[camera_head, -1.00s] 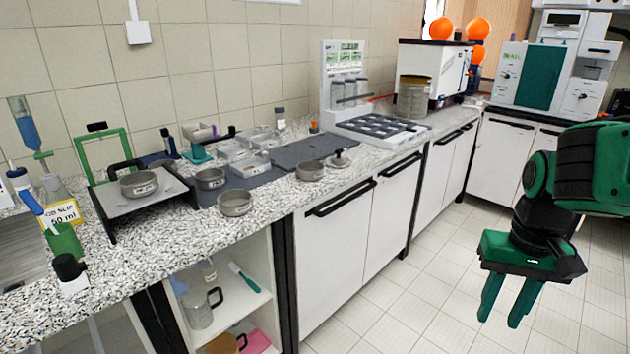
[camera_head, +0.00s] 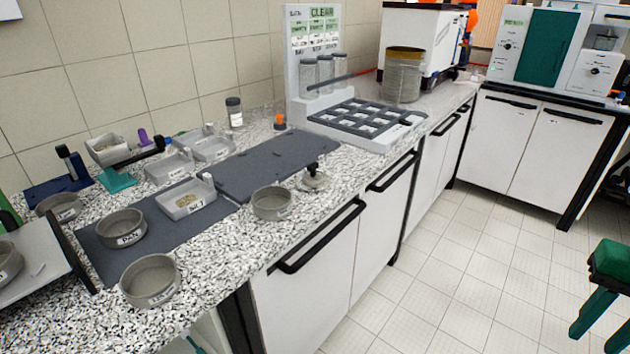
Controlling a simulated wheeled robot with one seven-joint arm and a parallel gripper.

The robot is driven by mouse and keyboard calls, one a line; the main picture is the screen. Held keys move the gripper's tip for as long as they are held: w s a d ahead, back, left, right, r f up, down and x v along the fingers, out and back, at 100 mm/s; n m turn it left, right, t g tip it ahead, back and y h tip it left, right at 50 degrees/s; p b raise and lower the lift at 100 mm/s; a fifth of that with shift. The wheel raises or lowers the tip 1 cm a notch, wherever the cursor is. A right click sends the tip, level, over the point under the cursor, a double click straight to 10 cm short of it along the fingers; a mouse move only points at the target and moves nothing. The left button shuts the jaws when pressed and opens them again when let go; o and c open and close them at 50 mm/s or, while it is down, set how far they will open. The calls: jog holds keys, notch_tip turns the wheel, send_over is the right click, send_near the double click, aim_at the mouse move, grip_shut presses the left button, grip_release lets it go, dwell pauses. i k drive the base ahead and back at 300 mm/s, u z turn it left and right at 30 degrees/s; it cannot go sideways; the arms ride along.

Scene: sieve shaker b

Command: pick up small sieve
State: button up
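Several small round grey sieves with labels stand on the speckled counter. One sieve (camera_head: 150,281) is nearest, at the counter's front left. Another sieve (camera_head: 121,228) stands on a dark mat, and a third sieve (camera_head: 272,203) is near the front edge, beside a small lidded piece with a black knob (camera_head: 315,178). More sieves show at the far left, one cut by the picture edge. I cannot tell which one is the small sieve.
Dark mats (camera_head: 262,165) and labelled trays (camera_head: 186,199) lie on the counter (camera_head: 220,262). A tilted metal plate (camera_head: 32,268) stands at left.

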aim_at(274, 203)
jog(key=i, duration=0.85)
jog(key=u, duration=0.2)
